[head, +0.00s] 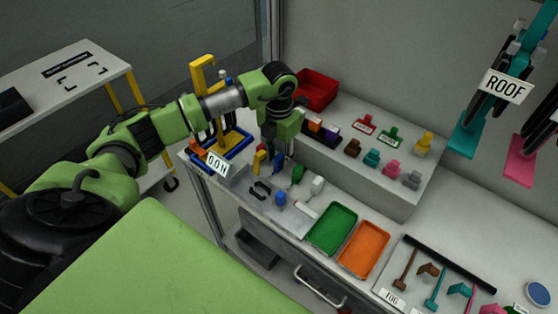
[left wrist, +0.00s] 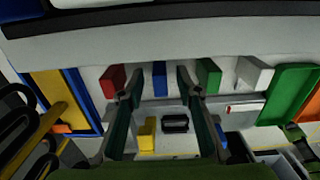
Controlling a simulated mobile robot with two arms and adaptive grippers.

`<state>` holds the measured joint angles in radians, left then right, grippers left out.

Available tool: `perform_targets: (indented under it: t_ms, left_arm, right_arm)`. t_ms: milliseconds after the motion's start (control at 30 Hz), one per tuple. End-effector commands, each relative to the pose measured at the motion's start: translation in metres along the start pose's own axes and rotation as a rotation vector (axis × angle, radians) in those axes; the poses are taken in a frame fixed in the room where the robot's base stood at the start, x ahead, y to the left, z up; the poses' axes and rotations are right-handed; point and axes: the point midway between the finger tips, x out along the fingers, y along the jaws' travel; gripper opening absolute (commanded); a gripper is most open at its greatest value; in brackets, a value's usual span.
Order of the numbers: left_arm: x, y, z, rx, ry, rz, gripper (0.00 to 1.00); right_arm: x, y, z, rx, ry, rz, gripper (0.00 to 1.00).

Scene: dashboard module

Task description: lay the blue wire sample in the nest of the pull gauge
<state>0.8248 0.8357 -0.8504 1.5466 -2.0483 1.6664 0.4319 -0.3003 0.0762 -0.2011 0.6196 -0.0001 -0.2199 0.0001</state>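The blue wire sample (head: 279,166) stands upright in a row of coloured samples on the bench; in the left wrist view it (left wrist: 160,78) lies between the fingertips, with gaps on both sides. My left gripper (head: 278,150) points down just above the row; in the left wrist view its fingers (left wrist: 158,88) are open and empty. The pull gauge shows a 0.0 N display (head: 217,163). A black bracket (head: 260,190) sits in front of the row, between a yellow block (head: 259,161) and a blue knob (head: 281,198); I cannot tell which part is the nest. My right gripper is out of view.
Green (head: 297,174) and white (head: 317,185) samples stand right of the blue one; a red one (left wrist: 113,80) stands left. Green (head: 333,228) and orange (head: 364,248) trays lie further right. A raised shelf (head: 375,190) stands behind; a yellow frame (head: 202,75) rises at left.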

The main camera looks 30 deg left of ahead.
Motion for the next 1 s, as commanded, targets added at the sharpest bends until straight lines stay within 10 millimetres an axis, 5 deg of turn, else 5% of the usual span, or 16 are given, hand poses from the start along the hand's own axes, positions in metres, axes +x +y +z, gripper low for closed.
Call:
perform_targets:
  t_ms: [267, 400, 1000]
  left_arm:
    - [0.004, 0.000, 0.000, 0.000, -0.001, 0.000, 0.32]
    - [0.004, 0.000, 0.000, 0.000, -0.001, 0.000, 0.00]
    - [-0.013, 0.001, 0.001, 0.000, -0.005, 0.001, 0.00]
  right_arm:
    - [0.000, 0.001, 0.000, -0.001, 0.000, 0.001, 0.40]
    - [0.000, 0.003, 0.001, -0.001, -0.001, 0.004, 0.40]
    - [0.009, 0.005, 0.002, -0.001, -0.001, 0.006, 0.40]
